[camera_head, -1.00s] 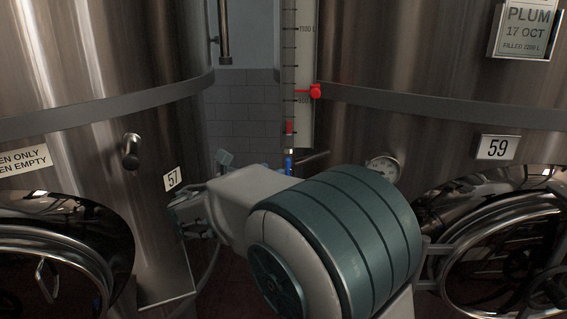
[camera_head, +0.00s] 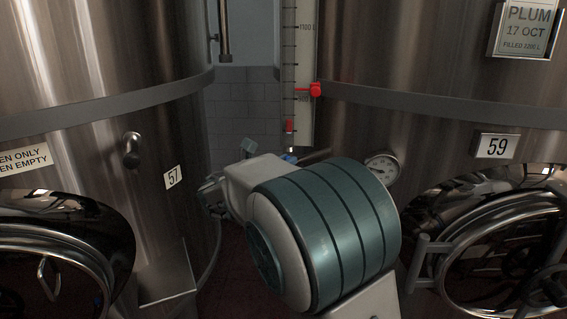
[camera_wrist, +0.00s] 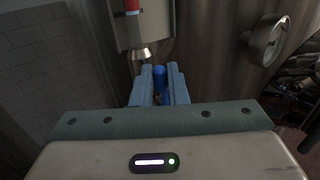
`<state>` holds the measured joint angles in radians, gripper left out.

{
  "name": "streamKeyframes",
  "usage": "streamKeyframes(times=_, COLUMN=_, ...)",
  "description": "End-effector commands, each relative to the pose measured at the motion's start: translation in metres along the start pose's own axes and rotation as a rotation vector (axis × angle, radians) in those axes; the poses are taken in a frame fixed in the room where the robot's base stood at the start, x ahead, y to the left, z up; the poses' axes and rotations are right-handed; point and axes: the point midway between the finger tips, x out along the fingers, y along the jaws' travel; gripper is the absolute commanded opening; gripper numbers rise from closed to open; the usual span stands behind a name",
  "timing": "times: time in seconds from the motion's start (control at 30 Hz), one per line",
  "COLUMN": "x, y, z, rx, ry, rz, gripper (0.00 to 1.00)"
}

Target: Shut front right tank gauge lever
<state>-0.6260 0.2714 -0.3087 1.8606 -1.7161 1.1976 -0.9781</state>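The front right tank is the steel tank (camera_head: 430,150) with plate 59 (camera_head: 495,146). Its upright sight gauge (camera_head: 301,70) has a scale and a red marker (camera_head: 316,90). In the wrist view, the blue gauge lever (camera_wrist: 160,84) shows below the gauge's metal fitting (camera_wrist: 143,53). My gripper (camera_wrist: 160,70) has its two light blue fingers on either side of the lever, with little or no gap. I cannot tell whether they press on it. In the head view my arm hides most of the gripper and lever.
A round dial (camera_head: 382,169) sits on the tank's wall right of the gauge; it shows in the wrist view too (camera_wrist: 266,40). A round hatch (camera_head: 505,250) is at lower right. The left tank (camera_head: 100,90) with plate 57 (camera_head: 173,177) stands close to my arm.

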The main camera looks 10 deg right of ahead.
Motion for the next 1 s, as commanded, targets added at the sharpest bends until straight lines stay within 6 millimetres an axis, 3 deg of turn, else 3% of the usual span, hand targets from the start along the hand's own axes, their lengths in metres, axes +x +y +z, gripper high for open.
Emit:
streamKeyframes(times=0.47, x=0.001, y=-0.002, z=0.002, rx=0.112, ry=0.075, rz=0.002, gripper=0.0)
streamKeyframes(times=1.0, x=0.008, y=-0.013, z=0.001, rx=0.521, ry=0.347, rz=0.002, gripper=0.0)
